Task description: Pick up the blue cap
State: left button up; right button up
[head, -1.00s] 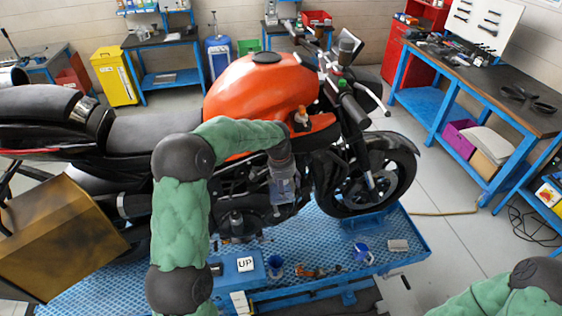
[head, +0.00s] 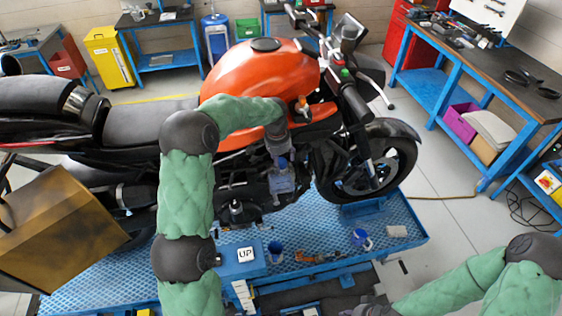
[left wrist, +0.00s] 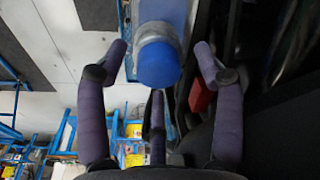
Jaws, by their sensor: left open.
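The blue cap (left wrist: 158,66) shows in the left wrist view, with a pale grey collar behind it. It lies between the spread purple-grey fingers of my left gripper (left wrist: 161,52), with gaps on both sides. The fingers do not touch it. In the head view my left gripper (head: 282,182) points down beside the motorcycle (head: 262,75), below the orange tank. I cannot make out the cap clearly there. My right arm comes in at the lower right; its dark end (head: 368,309) is cut off by the bottom edge, so its fingers cannot be judged.
A blue lift platform (head: 405,228) carries the motorcycle. On it stand a blue box marked UP (head: 237,265), a blue cup (head: 275,251), a blue-and-white item (head: 361,238) and a pale block (head: 397,231).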

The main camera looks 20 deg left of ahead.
pick_arm(q)
jog(key=shift+s+d, duration=0.1)
jog(key=shift+s, duration=0.05)
jog(key=c, duration=1)
jog(key=shift+r, duration=0.1)
